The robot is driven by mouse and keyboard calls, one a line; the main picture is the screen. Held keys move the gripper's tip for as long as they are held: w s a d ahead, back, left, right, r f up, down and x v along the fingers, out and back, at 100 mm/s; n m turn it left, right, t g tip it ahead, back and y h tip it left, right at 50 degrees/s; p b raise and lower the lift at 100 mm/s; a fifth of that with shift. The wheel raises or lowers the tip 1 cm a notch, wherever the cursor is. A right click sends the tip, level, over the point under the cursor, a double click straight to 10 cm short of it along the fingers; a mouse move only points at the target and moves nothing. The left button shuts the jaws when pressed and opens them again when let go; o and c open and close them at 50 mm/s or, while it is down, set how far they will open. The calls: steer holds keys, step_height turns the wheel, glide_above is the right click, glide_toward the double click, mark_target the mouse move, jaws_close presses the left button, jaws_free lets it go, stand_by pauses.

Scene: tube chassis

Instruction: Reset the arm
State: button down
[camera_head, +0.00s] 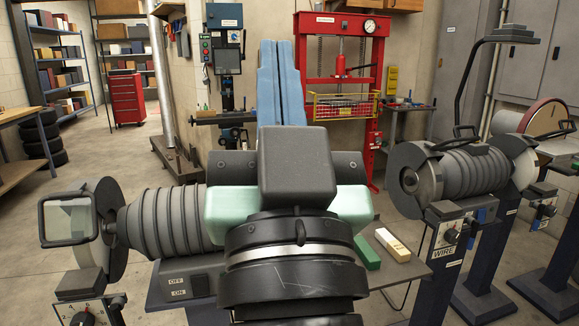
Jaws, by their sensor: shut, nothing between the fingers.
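My gripper (283,52) is in the middle of the head view, above the dark wrist parts of my arm in the foreground. Its two long blue fingers lie side by side, pressed together, with only a thin seam between them. They point up and away from the camera. Nothing shows between them. The red press frame stands in the background to their right. My wrist and hand hide the middle of the nearest bench grinder (161,221).
A second grinder (462,178) stands at right. A green block (367,253) and a cream block (392,243) lie on a grey surface beside my wrist. Behind are a red press (341,25), a red tool cabinet (127,98) and stacked tyres (42,137). Open floor shows at left.

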steer(key=s+r+h+p, duration=0.1)
steer(key=s+r+p, duration=0.1)
steer(key=r+p, duration=0.7)
steer(key=s+r+t+h+p, duration=0.1)
steer(key=r+p, duration=0.8)
steer(key=r, duration=0.5)
steer(key=shift+s+d+t+p, duration=0.3)
steer(key=shift+s+d+p, duration=0.1)
steer(key=shift+f, duration=0.1)
